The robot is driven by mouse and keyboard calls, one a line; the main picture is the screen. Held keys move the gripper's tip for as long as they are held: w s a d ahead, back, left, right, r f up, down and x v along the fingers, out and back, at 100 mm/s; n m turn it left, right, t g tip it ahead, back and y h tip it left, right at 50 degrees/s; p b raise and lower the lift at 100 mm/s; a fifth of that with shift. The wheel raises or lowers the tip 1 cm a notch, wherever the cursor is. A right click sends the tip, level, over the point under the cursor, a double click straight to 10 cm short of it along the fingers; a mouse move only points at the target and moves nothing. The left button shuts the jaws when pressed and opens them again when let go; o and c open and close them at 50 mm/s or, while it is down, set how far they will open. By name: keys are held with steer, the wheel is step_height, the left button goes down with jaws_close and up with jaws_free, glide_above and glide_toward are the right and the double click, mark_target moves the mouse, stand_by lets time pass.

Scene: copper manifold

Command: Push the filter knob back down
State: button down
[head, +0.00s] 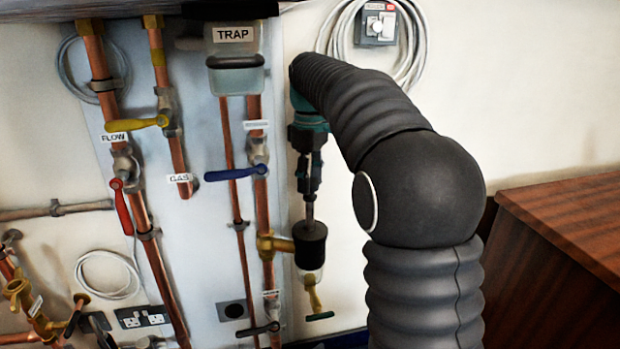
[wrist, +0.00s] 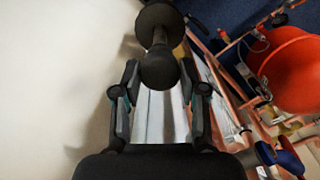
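The filter body (head: 311,243) is a black cylinder on a brass branch of a copper pipe. A thin stem (head: 309,213) rises from its top. In the wrist view the filter knob (wrist: 160,70) is dark and rounded at the near end of the stem, with the wide black filter cap (wrist: 158,18) beyond. My gripper (head: 309,185) points down above the filter body. In the wrist view its two fingers (wrist: 160,68) stand on either side of the knob, very close to it. I cannot tell whether they touch it. The fingers hide the knob in the head view.
A blue-handled valve (head: 235,173) and copper pipes stand just left of my gripper. The TRAP box (head: 235,60) is at upper left. A wooden cabinet (head: 560,240) stands at right. A red vessel (wrist: 295,72) shows in the wrist view.

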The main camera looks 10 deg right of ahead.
step_height(320, 180, down, 9)
steer(key=b, duration=0.3)
steer(key=shift+r, duration=0.15)
steer(key=c, duration=0.6)
jaws_free()
steer(key=shift+r, duration=0.15)
step_height(320, 180, up, 12)
steer(key=shift+f, duration=0.15)
